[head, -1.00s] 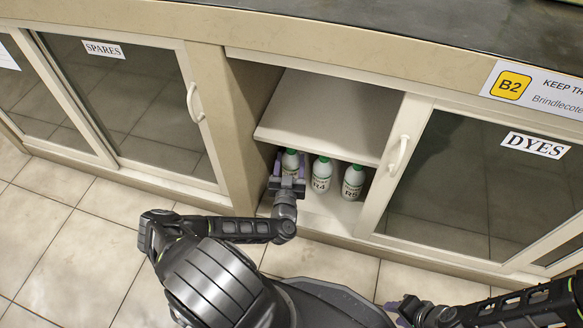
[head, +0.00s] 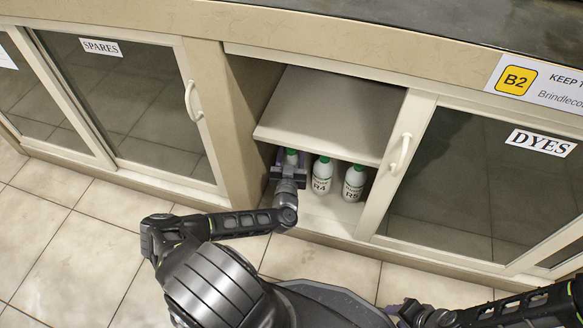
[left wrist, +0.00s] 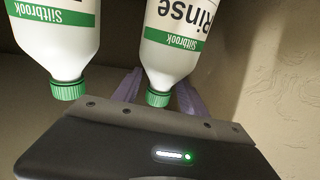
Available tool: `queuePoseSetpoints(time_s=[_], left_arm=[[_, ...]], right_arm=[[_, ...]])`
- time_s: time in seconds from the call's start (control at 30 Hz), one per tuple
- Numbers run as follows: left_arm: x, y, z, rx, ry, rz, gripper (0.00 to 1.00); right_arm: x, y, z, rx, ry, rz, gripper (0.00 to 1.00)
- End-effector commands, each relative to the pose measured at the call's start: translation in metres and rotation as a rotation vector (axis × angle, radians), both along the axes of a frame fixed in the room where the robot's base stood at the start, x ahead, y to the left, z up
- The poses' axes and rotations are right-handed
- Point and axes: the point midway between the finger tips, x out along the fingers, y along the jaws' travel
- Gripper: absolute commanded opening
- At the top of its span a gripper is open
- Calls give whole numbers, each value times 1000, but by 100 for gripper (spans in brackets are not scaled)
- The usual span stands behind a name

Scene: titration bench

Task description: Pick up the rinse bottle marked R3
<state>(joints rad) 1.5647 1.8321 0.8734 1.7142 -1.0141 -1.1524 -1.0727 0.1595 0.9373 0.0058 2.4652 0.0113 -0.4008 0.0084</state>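A white bottle with a green cap (head: 291,154) stands leftmost on the cabinet's lower level, mostly hidden by my left gripper (head: 287,163). Its number is not readable; it stands left of the bottles marked R4 (head: 321,175) and R5 (head: 353,183). In the left wrist view, which is upside down, this bottle (left wrist: 172,55) shows "Rinse" and a green Siltbrook band. The purple fingers of my left gripper (left wrist: 158,90) are spread on either side of its neck and cap; no clear grip shows. My right gripper (head: 396,308) is low at the right, away from the bottles, its fingers barely visible.
A shelf board (head: 322,118) lies just above the bottles. The cabinet's left side wall (head: 247,125) is close beside the left gripper. A neighbouring bottle (left wrist: 58,40) stands close by in the wrist view. Glass doors marked SPARES (head: 101,47) and DYES (head: 541,143) flank the opening.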

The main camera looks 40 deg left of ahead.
Motion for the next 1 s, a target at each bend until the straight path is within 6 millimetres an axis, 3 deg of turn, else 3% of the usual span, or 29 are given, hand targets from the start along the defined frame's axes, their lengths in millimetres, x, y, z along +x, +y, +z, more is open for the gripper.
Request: queuePoseSetpoints(time_s=[0.6, 1.0], left_arm=[[0, 0, 0, 0, 0, 0, 0], [0, 0, -1, -1, 1, -1, 0]], right_arm=[[0, 0, 0, 0, 0, 0, 36], [0, 0, 0, 0, 0, 0, 36]])
